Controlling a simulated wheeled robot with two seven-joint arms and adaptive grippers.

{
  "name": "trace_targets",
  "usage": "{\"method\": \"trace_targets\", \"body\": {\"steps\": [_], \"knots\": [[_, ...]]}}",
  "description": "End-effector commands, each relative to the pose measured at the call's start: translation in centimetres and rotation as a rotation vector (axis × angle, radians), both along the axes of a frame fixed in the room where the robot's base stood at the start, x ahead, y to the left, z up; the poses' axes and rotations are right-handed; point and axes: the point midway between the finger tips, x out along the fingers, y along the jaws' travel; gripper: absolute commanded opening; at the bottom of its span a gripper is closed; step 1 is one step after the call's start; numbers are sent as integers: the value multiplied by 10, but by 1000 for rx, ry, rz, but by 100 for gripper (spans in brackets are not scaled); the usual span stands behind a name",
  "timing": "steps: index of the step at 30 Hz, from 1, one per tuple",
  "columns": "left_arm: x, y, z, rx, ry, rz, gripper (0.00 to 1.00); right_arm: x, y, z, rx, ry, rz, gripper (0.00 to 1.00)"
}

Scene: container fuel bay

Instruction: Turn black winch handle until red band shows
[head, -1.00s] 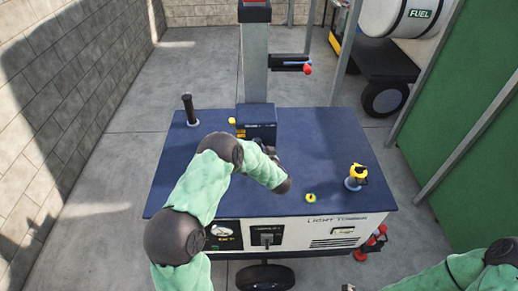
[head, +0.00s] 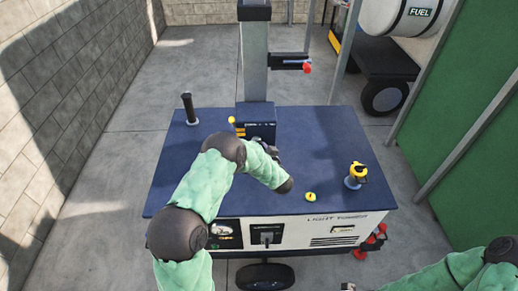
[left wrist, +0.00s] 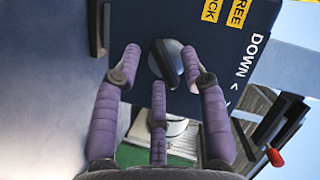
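The winch box (head: 256,123) sits at the foot of the mast on the blue top. In the left wrist view its dark blue face (left wrist: 222,50) bears yellow FREE and LOCK labels and the word DOWN with an arrow. The black winch handle (left wrist: 167,60) juts from this face. My left gripper (left wrist: 160,65) has its purple fingers spread around the handle; the right finger lies close to it, contact unclear. In the head view the left gripper (head: 271,149) is mostly hidden by my arm. No red band shows on the mast (head: 255,70).
A black bar with a red knob (head: 306,68) sticks out right of the mast. A black post (head: 189,108), a yellow-green button (head: 310,197) and a yellow-topped fitting (head: 357,174) stand on the blue top. A green wall (head: 475,180) rises at right.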

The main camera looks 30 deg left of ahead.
Motion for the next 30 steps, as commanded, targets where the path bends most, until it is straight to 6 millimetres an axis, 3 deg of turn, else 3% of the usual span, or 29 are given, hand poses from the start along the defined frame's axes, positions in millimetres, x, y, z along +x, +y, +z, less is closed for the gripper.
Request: {"method": "trace_targets", "body": {"steps": [11,24,30], "knots": [[-5,-7,2,-1,-1,-1,44,0,0,0,0,0,0,0],[-55,-67,20,1,0,-2,44,0,0,0,0,0,0,0],[-70,-85,26,0,-1,-2,44,0,0,0,0,0,0,0]]}}
